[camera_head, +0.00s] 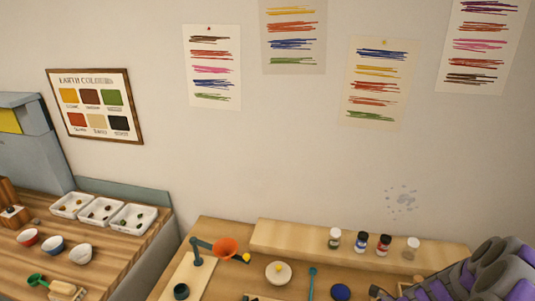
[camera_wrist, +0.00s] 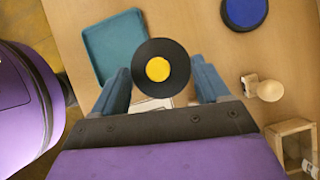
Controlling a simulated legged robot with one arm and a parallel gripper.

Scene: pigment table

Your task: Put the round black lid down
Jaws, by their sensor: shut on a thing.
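The round black lid (camera_wrist: 178,82), with a yellow knob in its middle, is between my gripper's two blue-grey fingers in the wrist view. My gripper (camera_wrist: 162,74) is shut on it and holds it over the wooden table. The lid partly covers the edge of a teal tray (camera_wrist: 97,43) and a pale card below it. The lid and fingertips do not show in the head view, where only my purple arm appears at the lower right.
A blue disc (camera_wrist: 245,12), a wooden knobbed piece (camera_wrist: 268,90) and an open wooden box (camera_wrist: 282,132) lie to the right. In the head view, an orange funnel (camera_head: 225,248), a pale bowl (camera_head: 277,276) and several jars on a raised shelf (camera_head: 290,238) stand farther back.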

